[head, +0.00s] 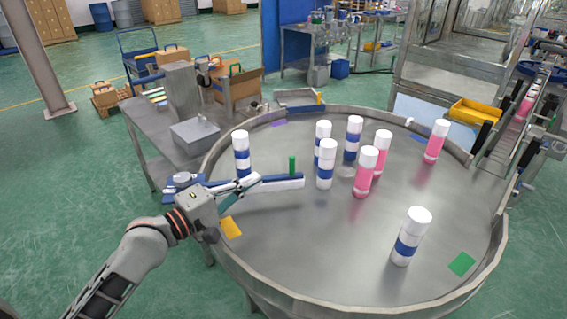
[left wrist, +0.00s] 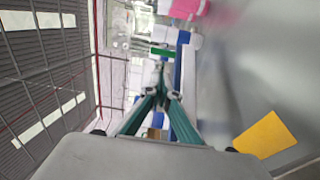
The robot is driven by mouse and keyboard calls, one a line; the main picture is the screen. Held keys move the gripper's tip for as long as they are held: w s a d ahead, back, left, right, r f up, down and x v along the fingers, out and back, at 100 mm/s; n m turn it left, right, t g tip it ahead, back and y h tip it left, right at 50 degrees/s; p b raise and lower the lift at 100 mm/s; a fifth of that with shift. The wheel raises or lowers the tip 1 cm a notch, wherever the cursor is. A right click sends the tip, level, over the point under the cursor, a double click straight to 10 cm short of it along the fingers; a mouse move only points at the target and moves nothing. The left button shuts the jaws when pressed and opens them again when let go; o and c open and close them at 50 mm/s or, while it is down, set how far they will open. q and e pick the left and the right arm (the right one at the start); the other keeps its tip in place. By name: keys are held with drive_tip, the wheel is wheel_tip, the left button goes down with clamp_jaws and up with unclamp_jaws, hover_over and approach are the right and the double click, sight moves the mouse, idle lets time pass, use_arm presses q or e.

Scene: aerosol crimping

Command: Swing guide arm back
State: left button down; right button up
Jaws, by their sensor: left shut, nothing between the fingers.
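The guide arm (head: 275,184) is a long white and blue bar reaching from the left rim over the round steel table, with an upright green post (head: 292,166) near its inner end. In the left wrist view the guide arm's blue side (left wrist: 179,112) runs up the middle and the green post (left wrist: 162,52) lies beyond the fingertips. My left gripper (head: 250,181) is shut and empty, close along the near side of the guide arm; I cannot tell whether it touches. My left gripper also shows in the left wrist view (left wrist: 161,75). My right gripper is out of view.
Several white cans with blue bands (head: 326,164) and pink cans (head: 367,172) stand on the round table (head: 320,240), some near the guide arm's inner end. One can (head: 241,155) stands behind the arm at left. The front of the table is mostly clear. Yellow (head: 231,227) and green (head: 461,264) patches mark it.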

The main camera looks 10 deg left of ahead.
use_arm(q)
drive_tip(key=x, duration=1)
drive_tip(key=shift+p, duration=0.3)
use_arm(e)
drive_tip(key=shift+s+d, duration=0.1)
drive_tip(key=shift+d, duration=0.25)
